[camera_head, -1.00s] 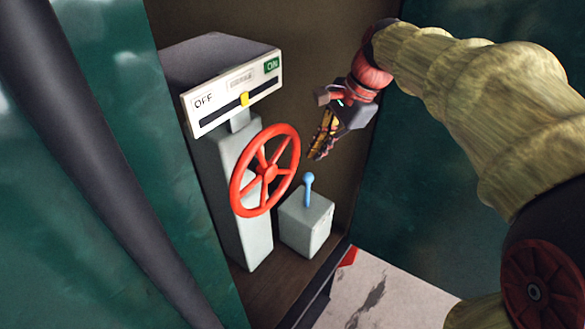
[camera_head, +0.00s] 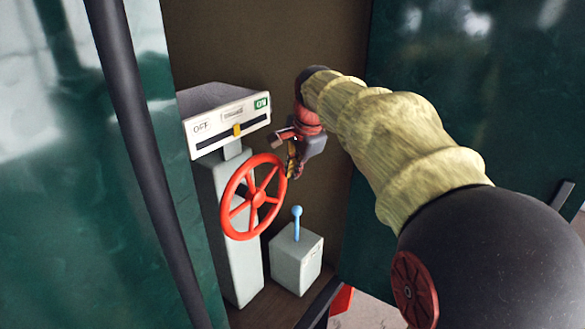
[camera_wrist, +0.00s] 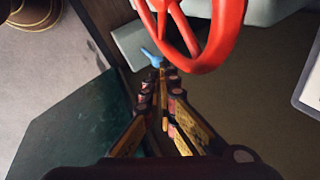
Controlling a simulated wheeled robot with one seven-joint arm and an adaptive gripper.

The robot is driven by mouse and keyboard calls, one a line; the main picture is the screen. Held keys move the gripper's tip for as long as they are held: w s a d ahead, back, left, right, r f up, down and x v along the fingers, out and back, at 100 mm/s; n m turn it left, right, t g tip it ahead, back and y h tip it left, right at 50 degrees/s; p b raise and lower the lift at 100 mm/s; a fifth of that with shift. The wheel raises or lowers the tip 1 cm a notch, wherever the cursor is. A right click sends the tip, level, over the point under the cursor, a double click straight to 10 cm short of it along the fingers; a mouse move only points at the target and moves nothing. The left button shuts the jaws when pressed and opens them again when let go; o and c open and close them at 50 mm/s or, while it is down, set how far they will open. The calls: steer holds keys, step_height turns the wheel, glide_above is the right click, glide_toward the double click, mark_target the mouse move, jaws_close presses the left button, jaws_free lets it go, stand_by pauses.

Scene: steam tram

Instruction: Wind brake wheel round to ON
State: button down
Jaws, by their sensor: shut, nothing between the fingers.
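The red brake wheel (camera_head: 234,209) is mounted on the front of a grey pedestal (camera_head: 240,265). Above it a white indicator plate (camera_head: 213,130) reads OFF at left and ON on green at right. Its yellow pointer (camera_head: 237,130) sits near the middle of the slot. My gripper (camera_head: 293,175) is shut and empty, just right of the wheel's upper rim in the head view. In the wrist view the shut fingertips (camera_wrist: 160,70) are below the wheel's rim (camera_wrist: 215,58) in the picture. No contact is clear.
A grey box (camera_head: 296,262) with a blue-knobbed lever (camera_head: 297,222) stands right of the pedestal, below my gripper. A dark pole (camera_head: 140,150) and green panels (camera_head: 190,190) stand at left, and another green panel (camera_head: 400,50) at right.

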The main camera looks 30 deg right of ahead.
glide_above(279, 204)
steer(key=s+d, duration=0.3)
step_height(279, 204, down, 5)
steer(key=shift+w+a+f+p, duration=0.15)
steer(key=shift+w+a+f, duration=0.2)
steer(key=shift+a+f, duration=0.25)
steer(key=shift+w+a+f+p, duration=0.15)
steer(key=shift+w+a+f, duration=0.15)
steer(key=shift+a+f, duration=0.25)
steer(key=shift+w+a+f, duration=0.1)
steer(key=shift+w+f, duration=0.1)
steer(key=shift+f, duration=0.15)
steer(key=shift+s+a+f+g+y+p, duration=0.15)
steer(key=shift+f+g+y+p, duration=0.15)
steer(key=shift+f+y+p, duration=0.45)
